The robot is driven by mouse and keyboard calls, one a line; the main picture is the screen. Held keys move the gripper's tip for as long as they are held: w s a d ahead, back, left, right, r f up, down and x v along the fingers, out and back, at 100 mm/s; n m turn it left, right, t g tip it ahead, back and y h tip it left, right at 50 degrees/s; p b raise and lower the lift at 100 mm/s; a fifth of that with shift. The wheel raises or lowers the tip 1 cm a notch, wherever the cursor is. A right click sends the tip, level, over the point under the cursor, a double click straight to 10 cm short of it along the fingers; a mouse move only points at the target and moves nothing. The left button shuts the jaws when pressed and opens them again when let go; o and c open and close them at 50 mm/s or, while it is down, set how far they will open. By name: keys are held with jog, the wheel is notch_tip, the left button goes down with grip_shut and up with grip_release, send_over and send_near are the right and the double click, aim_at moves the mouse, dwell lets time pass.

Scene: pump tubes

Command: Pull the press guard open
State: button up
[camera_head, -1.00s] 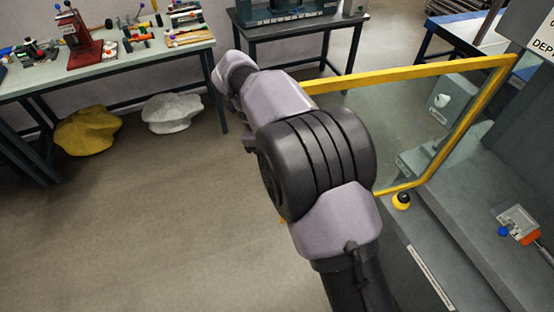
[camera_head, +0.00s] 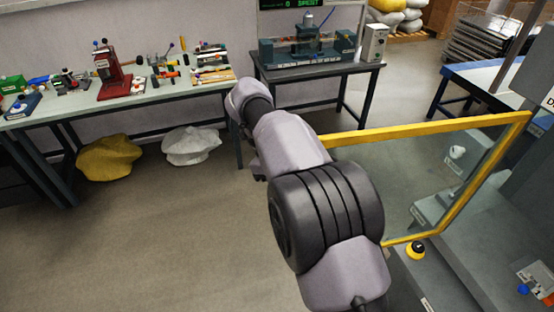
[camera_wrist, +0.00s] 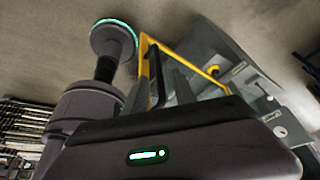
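The press guard (camera_head: 440,128) is a clear panel in a yellow frame at the right of the head view, beside the grey press (camera_head: 480,225). My arm covers its left side there. In the wrist view the yellow guard frame (camera_wrist: 144,72) runs up the middle, with a black upright bar (camera_wrist: 156,76), apparently its handle, close alongside. The dark body of my gripper (camera_wrist: 180,138) fills the bottom of the wrist view, close to the bar.
A workbench (camera_head: 150,98) with a red hand press (camera_head: 112,72) stands at the back left, a yellow sack (camera_head: 108,158) and a white sack (camera_head: 190,146) below it. A dark table (camera_head: 320,72) holds equipment. A yellow-and-black button (camera_head: 415,250) sits by the guard. Floor at left is clear.

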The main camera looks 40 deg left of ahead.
jog(key=p+v, duration=0.9)
jog(key=v, duration=0.3)
jog(key=shift+r+p, duration=0.25)
jog(key=shift+p, duration=0.15)
jog(key=shift+a+f, duration=0.1)
